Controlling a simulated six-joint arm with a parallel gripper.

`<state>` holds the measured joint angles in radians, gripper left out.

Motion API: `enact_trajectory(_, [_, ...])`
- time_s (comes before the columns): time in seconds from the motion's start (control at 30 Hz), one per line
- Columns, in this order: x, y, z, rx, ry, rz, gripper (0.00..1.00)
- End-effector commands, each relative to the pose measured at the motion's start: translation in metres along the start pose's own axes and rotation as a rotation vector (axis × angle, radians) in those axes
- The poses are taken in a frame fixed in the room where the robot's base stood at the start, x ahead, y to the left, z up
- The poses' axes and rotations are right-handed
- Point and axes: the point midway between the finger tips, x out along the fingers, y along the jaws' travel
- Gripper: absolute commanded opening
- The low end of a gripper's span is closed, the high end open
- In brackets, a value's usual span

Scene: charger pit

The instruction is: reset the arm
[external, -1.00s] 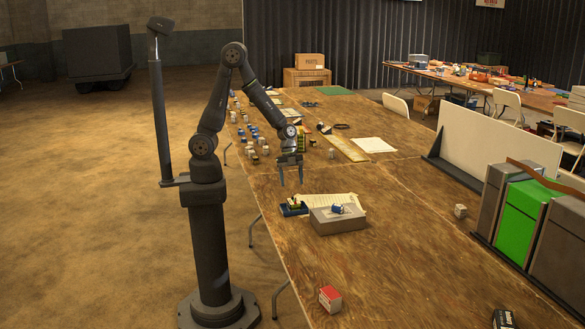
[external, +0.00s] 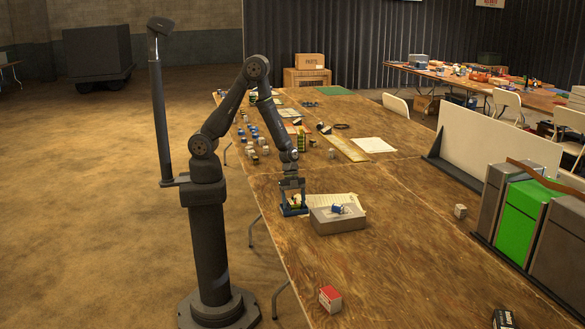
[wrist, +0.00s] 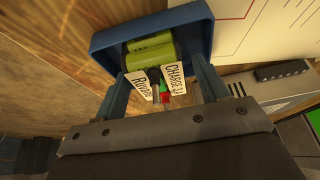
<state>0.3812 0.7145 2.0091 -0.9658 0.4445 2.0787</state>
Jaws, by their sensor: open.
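My gripper (external: 293,207) points down over the blue tray (external: 284,212) on the long wooden table. The block sits in the blue tray (wrist: 192,17). I cannot tell whether either finger touches it. The tag lettering is only partly readable. In the external view, my fingers partly hide the tray and its contents.
A grey box (external: 338,224) with a small blue item on top stands just right of the tray. White paper (external: 330,199) lies behind it. Several small blocks (external: 253,140) stand farther back left. A red-and-white box (external: 330,298) is near the front. The table's front middle is clear.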

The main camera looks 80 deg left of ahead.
Motion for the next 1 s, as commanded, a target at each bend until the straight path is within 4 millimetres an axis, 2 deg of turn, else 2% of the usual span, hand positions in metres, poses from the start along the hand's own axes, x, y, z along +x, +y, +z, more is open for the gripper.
enact_trajectory(0.3, [-0.043, -0.001, -0.017, 0.002, 0.003, -0.004, 0.67])
enact_trajectory(1.0, [-0.081, 0.096, -0.091, 0.006, 0.003, -0.001, 0.67])
